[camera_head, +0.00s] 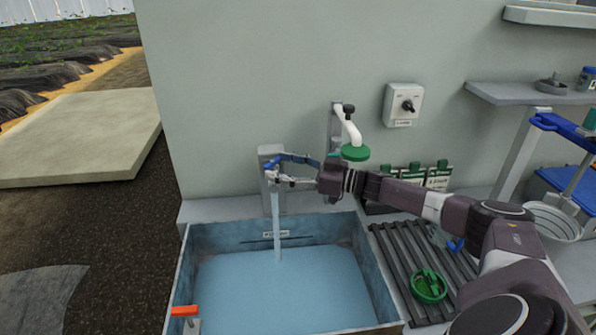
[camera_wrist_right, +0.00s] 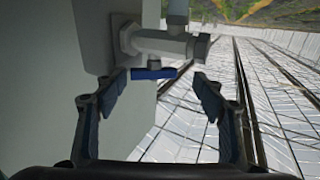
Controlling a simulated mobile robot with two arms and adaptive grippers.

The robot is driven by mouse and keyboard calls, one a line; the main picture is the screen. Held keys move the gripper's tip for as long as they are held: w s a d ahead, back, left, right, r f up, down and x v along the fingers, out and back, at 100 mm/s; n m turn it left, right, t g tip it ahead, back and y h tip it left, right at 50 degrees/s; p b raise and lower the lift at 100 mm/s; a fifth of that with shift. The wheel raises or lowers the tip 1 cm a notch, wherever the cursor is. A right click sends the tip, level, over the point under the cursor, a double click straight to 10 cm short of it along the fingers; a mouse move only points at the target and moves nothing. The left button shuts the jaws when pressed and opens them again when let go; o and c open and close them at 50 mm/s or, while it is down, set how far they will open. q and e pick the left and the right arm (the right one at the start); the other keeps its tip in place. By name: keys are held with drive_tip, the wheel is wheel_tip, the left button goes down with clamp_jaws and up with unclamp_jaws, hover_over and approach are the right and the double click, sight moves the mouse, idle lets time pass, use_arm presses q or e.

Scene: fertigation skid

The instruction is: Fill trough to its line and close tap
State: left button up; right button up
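The tap (camera_head: 273,177) is on the wall above the trough, and a stream of water (camera_head: 277,225) runs from it. The trough (camera_head: 183,270) holds pale blue water (camera_head: 285,290). A dark line with a small white label (camera_head: 277,234) is on its back inner wall, and the water surface looks a little below it. My right gripper (camera_head: 280,169) is at the tap. In the right wrist view, its fingers (camera_wrist_right: 160,88) are open, with the tap's blue lever (camera_wrist_right: 154,73) between and just beyond their tips, apparently not gripped. My left gripper is not in view.
An orange handle (camera_head: 185,311) sits at the trough's front left corner. A white pipe with a green fitting (camera_head: 355,153) and a switch box (camera_head: 403,105) are on the wall. A slatted rack (camera_head: 396,262) with a green round item (camera_head: 428,286) lies right of the trough.

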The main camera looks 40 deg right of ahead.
drive_tip(key=shift+s+a+p+v, duration=0.15)
drive_tip(key=shift+p+v, duration=0.15)
drive_tip(key=shift+v, duration=0.6)
drive_tip(key=shift+s+a+p+v, duration=0.1)
drive_tip(key=shift+a+p+v, duration=0.15)
drive_tip(key=shift+v, duration=0.7)
drive_tip(key=shift+s+a+p+v, duration=0.1)
drive_tip(key=shift+p+v, duration=0.25)
drive_tip(key=shift+v, duration=0.55)
drive_tip(key=shift+f, duration=0.1)
drive_tip(key=v, duration=1.2)
